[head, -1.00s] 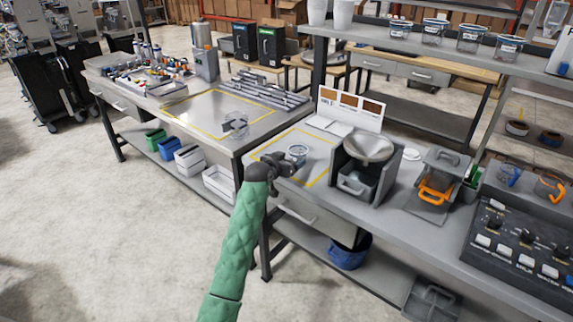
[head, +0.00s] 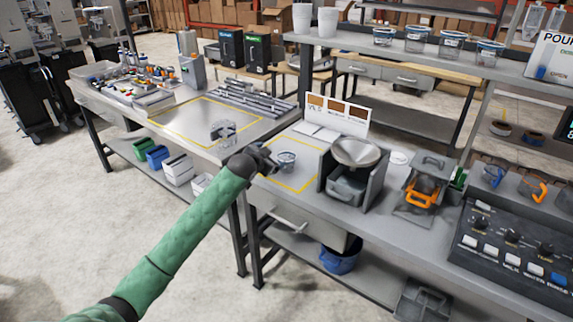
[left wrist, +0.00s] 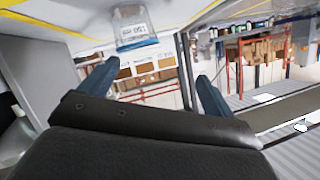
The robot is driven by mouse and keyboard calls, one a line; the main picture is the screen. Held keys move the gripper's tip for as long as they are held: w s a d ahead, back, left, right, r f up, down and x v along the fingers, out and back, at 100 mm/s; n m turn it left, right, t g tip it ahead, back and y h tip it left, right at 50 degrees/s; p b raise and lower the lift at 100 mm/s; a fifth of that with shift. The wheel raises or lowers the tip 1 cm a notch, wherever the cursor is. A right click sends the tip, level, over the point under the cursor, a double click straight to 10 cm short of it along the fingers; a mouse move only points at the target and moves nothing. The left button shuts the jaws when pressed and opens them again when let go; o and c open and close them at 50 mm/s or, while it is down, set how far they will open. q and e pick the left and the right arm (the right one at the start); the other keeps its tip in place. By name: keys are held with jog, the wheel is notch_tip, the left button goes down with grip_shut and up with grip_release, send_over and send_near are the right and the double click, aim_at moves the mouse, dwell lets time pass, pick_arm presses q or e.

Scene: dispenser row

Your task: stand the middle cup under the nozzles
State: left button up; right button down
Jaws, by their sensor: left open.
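A small clear cup with a label (head: 286,162) stands inside the right yellow outline on the workbench. It also shows near the top of the left wrist view (left wrist: 133,28). My left gripper (head: 268,159) is just left of this cup, apart from it. Its two fingers are spread and empty in the left wrist view (left wrist: 155,92). Another clear vessel (head: 222,132) stands on the left table. Several labelled cups (head: 415,38) stand on the shelf above. I cannot tell which cup is the middle one. I cannot make out any nozzles. My right gripper is out of view.
A grey bin with a funnel bowl (head: 357,152) stands right of the cup. Farther right are a container with an orange handle (head: 422,192) and a control panel (head: 515,240). A card with brown swatches (head: 337,112) stands behind. The left table (head: 190,118) has free room.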

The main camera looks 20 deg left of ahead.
aim_at(281, 161)
pick_arm(q)
jog(key=shift+n, duration=0.8)
jog(key=f, duration=0.1)
jog(key=d+f, duration=0.2)
jog(key=f, duration=0.1)
jog(key=shift+s, duration=0.35)
jog(key=shift+w+r+n, duration=0.15)
jog(key=shift+r+n, duration=0.1)
jog(key=shift+n, duration=0.65)
jog(key=shift+w+d+r+n+t, duration=0.15)
jog(key=shift+n+t, duration=0.15)
jog(key=shift+n, duration=0.5)
jog(key=shift+w, duration=0.15)
jog(key=shift+w+p, duration=0.35)
jog(key=shift+w+d, duration=0.15)
jog(key=shift+w, duration=0.3)
jog(key=shift+w+f, duration=0.25)
jog(key=w+p, duration=0.1)
jog(key=w, duration=0.1)
jog(key=w+d+p, duration=0.1)
jog(key=w+p, duration=0.1)
jog(key=shift+d, duration=0.15)
jog(key=shift+w+d+f, duration=0.1)
jog(key=shift+w+f, duration=0.25)
jog(key=shift+w, duration=0.15)
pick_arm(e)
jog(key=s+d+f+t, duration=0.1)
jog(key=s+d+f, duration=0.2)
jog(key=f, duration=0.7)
